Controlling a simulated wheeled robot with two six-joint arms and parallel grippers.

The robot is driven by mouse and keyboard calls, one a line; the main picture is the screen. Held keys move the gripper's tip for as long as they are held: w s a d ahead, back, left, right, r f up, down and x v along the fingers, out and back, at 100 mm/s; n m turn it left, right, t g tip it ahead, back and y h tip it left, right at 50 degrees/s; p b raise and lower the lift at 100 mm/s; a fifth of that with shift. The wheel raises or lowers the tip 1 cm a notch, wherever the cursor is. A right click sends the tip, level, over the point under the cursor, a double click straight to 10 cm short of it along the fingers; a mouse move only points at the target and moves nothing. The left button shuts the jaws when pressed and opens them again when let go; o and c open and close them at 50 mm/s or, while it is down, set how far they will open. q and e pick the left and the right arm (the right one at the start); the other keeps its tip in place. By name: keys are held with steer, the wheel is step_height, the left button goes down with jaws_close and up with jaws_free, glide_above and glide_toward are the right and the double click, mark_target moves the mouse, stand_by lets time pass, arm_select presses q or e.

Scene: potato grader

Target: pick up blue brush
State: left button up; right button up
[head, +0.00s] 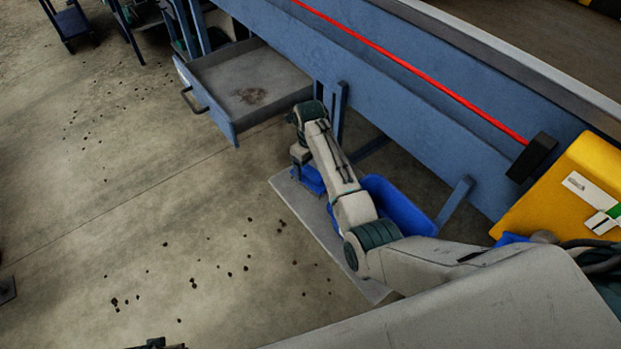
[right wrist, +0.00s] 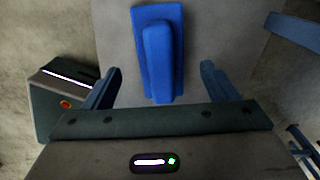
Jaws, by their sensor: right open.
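The blue brush (right wrist: 158,50) lies on a grey board in the right wrist view, its long raised handle pointing toward my gripper. In the head view, part of the brush (head: 312,181) shows beside my right gripper (head: 300,160), low over the board. My right gripper (right wrist: 160,70) is open, with one finger on each side of the brush handle and a gap to both. Nothing is held. My forearm hides part of the board in the head view. My left gripper cannot be made out.
The grey board (head: 292,200) sits low beside the blue machine frame (head: 390,75). A blue bin (head: 400,207) stands behind my forearm. An open drawer (head: 215,108) juts out at the upper left.

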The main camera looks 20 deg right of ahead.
mark_target(310, 169)
step_height(310, 169, down, 4)
steer(key=shift+s+d, duration=0.1)
steer(key=shift+f, duration=0.25)
steer(key=shift+c, duration=0.7)
steer(key=c, duration=1)
arm_select(q)
steer(key=shift+d+r, duration=0.1)
steer(key=shift+r, duration=0.6)
steer(key=shift+f, duration=0.1)
arm_select(e)
steer(key=shift+r, duration=0.2)
